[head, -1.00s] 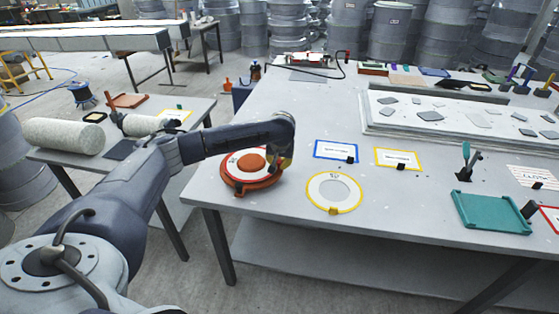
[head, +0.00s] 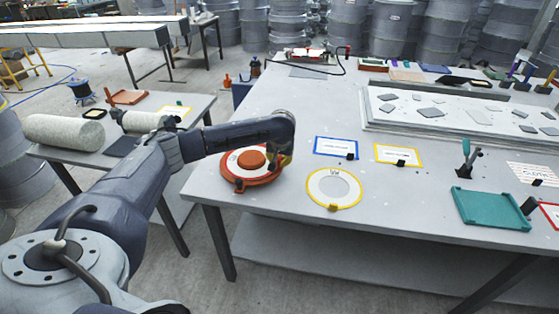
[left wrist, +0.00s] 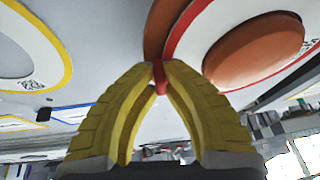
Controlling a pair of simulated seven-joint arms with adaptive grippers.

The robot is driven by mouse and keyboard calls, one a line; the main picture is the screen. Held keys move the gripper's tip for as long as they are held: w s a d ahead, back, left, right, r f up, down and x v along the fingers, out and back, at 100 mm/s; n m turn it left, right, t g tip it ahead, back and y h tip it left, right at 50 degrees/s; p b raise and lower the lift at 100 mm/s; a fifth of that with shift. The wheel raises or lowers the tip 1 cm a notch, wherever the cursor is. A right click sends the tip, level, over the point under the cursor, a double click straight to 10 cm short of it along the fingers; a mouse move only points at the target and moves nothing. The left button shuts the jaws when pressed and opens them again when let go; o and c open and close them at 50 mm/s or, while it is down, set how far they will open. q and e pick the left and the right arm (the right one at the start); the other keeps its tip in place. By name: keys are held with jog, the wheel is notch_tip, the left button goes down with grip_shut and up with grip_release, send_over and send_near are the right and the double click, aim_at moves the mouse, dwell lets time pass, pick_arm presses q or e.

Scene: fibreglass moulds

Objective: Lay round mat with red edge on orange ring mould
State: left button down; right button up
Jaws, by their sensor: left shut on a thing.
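The orange ring mould (head: 240,183) sits near the left front corner of the big table. The round white mat with a red edge (head: 231,161) lies over it, around its raised orange centre; I cannot tell whether it lies flat everywhere. In the left wrist view the mat (left wrist: 197,42) shows beside the orange centre, with the mould's rim (left wrist: 160,28) outside the red edge. My left gripper (head: 284,162) is at the mould's right side. Its yellow fingers (left wrist: 159,72) are shut on a small red tab at the mat's edge. My right gripper is not in view.
A round mat with a yellow edge (head: 334,203) lies just right of the mould. Blue-edged (head: 336,142) and yellow-edged (head: 398,149) rectangular sheets lie behind it. A teal tray (head: 490,211) stands farther right. The table behind the mould is clear.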

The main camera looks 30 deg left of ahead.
pick_arm(q)
jog(key=shift+f, duration=0.1)
dwell(0.3)
jog(key=c, duration=1.5)
grip_release()
jog(key=v, duration=1.2)
